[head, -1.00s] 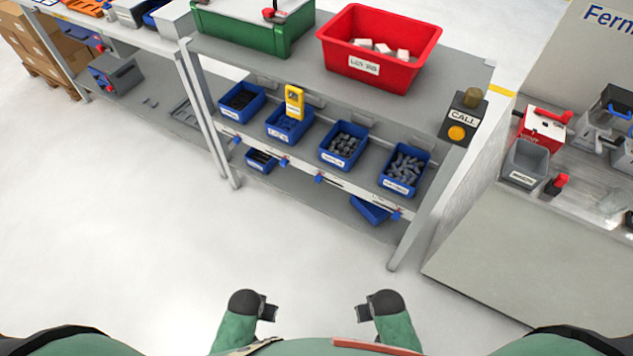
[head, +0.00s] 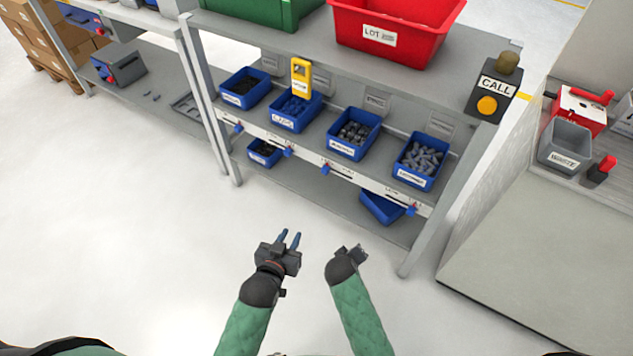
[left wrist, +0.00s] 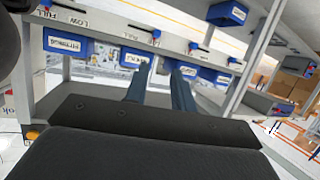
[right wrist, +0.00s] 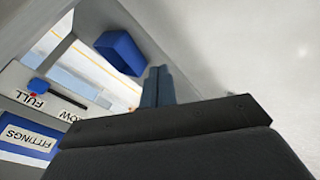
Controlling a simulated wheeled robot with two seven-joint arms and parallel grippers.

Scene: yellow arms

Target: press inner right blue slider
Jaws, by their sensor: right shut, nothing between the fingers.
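Several small blue sliders sit along the white rail on the shelf front. The inner right blue slider (head: 326,169) is below the third bin; in the left wrist view it appears to be the blue knob (left wrist: 155,36). The outer right slider (head: 411,210) is further right. My left gripper (head: 288,239) is raised in front of the rack, below and left of the inner right slider, apart from it. Its two fingers (left wrist: 160,88) are spread and empty. My right gripper (head: 360,254) is in front of the rack too, its fingers (right wrist: 158,87) shut together and empty.
Blue bins of parts, including one of grey fittings (head: 420,160), stand behind the rail. Blue bins (head: 386,208) lie on the shelf below. A red crate (head: 395,35) and call button box (head: 492,92) are on top. The floor before the rack is clear.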

